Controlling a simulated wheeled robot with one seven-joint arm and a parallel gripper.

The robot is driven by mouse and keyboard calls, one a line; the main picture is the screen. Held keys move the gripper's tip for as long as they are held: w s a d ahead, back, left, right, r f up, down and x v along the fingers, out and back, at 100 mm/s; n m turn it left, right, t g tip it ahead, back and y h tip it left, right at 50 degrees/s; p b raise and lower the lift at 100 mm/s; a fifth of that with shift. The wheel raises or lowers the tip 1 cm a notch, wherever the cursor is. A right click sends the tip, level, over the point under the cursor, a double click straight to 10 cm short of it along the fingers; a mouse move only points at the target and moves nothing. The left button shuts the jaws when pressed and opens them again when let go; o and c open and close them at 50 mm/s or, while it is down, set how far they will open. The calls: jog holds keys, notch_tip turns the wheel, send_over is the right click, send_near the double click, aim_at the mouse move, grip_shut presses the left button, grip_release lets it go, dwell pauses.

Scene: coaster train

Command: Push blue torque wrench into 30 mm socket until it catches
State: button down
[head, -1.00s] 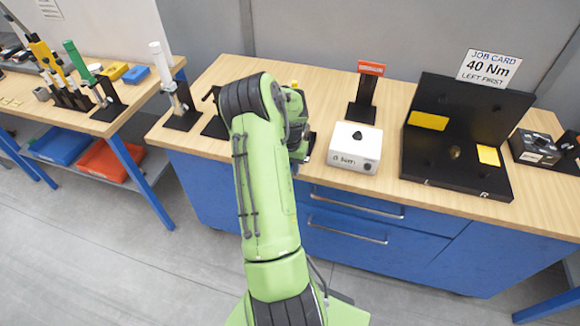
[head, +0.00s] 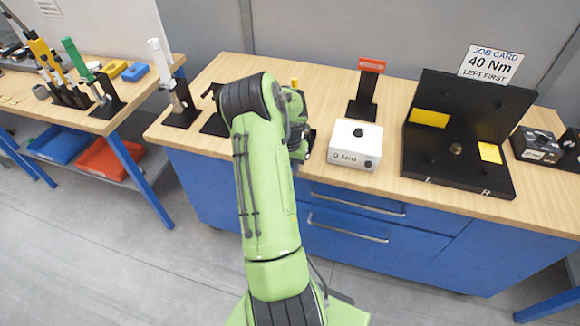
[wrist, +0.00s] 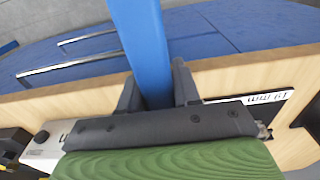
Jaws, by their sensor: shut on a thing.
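A blue bar, the blue torque wrench (wrist: 142,40), stands between the two dark fingers of my gripper (wrist: 157,88) in the wrist view. My gripper is shut on it. The wrench's lower end is hidden behind my gripper body. In the head view my green arm covers my gripper and the wrench. A white label (wrist: 268,98), upside down and apparently reading 19 mm, lies beside my gripper. I cannot make out the 30 mm socket, or whether the wrench touches it.
A white box (head: 355,145) stands right of my arm, with a red-topped black stand (head: 363,100) behind it. A black open case (head: 460,130) and job card (head: 491,65) are further right. A white-handled tool (head: 160,65) stands left. Blue drawers (head: 350,220) are below.

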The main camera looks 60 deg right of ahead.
jog(key=shift+f, duration=0.2)
jog(key=shift+r, duration=0.1)
dwell(0.4)
jog(key=shift+s+a+b, duration=0.2)
jog(key=shift+a+b, duration=0.2)
jog(key=shift+a, duration=0.7)
jog(key=shift+s+a+b, duration=0.15)
jog(key=shift+a+b, duration=0.25)
jog(key=shift+a, duration=0.65)
jog(key=shift+r+p, duration=2.45)
jog(key=shift+r, duration=1.15)
jog(key=shift+w+f, duration=0.1)
